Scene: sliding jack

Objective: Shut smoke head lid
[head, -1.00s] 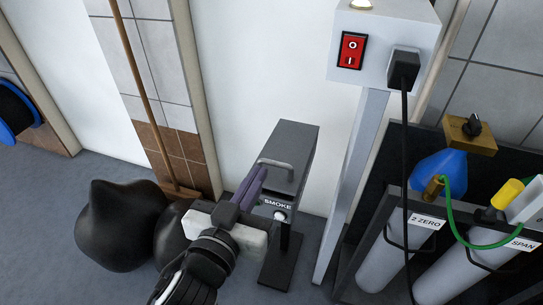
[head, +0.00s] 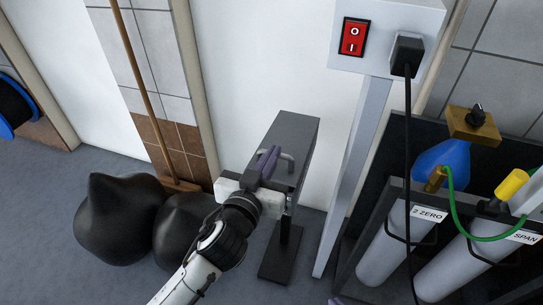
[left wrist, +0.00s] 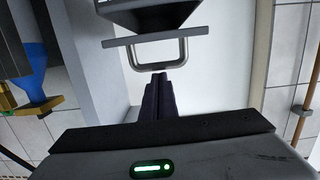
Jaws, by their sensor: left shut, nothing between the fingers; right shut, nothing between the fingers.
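The smoke head is a dark grey box (head: 297,133) on a post with a dark foot, by the white wall in the head view. A bar handle (head: 288,162) stands on its sloping face; the handle also shows in the left wrist view (left wrist: 183,52). I cannot tell how far the lid stands open. My left gripper (head: 268,158) is shut and empty, its purple fingers at the handle in the head view. In the left wrist view its fingertips (left wrist: 159,76) point at the handle bar; contact is unclear. A sliver of my right gripper (head: 336,301) shows at the bottom edge.
A white post with a red switch (head: 353,37) and a black plug and cable (head: 408,60) stands right of the box. A rack of gas cylinders (head: 390,235) is further right. Black sacks (head: 120,220) and a broom (head: 150,100) are left.

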